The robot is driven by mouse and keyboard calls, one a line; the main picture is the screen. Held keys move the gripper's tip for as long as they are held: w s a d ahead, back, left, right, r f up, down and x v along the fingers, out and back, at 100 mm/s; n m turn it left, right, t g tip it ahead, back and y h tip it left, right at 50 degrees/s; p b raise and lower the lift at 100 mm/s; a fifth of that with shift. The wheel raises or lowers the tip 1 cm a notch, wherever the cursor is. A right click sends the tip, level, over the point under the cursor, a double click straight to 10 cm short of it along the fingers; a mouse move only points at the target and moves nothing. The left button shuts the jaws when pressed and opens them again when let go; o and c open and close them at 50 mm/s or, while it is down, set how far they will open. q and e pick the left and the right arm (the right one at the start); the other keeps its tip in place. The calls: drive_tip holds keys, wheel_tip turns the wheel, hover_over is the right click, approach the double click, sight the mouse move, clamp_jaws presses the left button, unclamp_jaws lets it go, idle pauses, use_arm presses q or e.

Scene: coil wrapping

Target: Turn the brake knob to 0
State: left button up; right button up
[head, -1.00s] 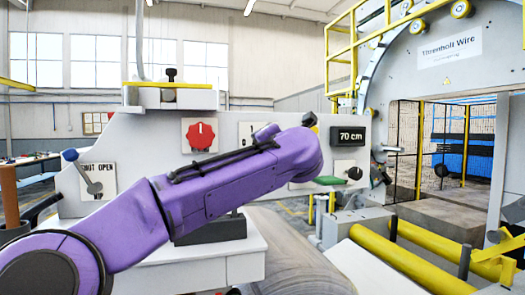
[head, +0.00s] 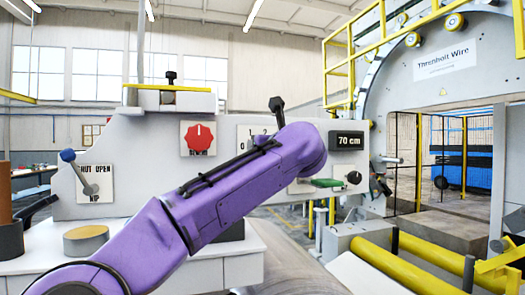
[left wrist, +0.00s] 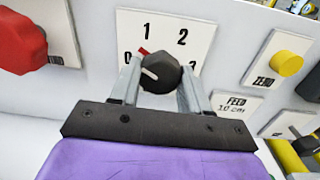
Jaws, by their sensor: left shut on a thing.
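The brake knob (left wrist: 160,73) is a black knob on a white dial plate (left wrist: 188,28) marked 0, 1, 2 and 3. Its white pointer line aims left and slightly up, towards the 0. A red mark lies just above the knob, on the 0-to-1 side. My left gripper (left wrist: 161,76) is shut on the knob, one grey finger on each side; the left finger partly covers the 0. In the head view the dial plate (head: 245,133) shows behind my purple left arm, which hides the knob and fingers. My right gripper is not in view.
A red knob (head: 198,136) is left of the dial, and a nip lever (head: 82,172) farther left. A yellow button (left wrist: 287,63) is right of my gripper.

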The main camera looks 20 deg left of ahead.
use_arm(q)
drive_tip(key=n, duration=0.5)
drive_tip(key=shift+r+n+b, duration=0.2)
drive_tip(key=shift+n+b, duration=0.2)
idle(0.4)
drive_tip(key=o, duration=1.1)
drive_tip(key=shift+f, duration=0.15)
drive_tip(key=shift+c, duration=0.2)
drive_tip(key=b+v, duration=0.4)
drive_tip(key=v, duration=0.6)
drive_tip(key=shift+s+b, duration=0.2)
drive_tip(key=shift+b, duration=0.2)
drive_tip(key=shift+d, duration=0.15)
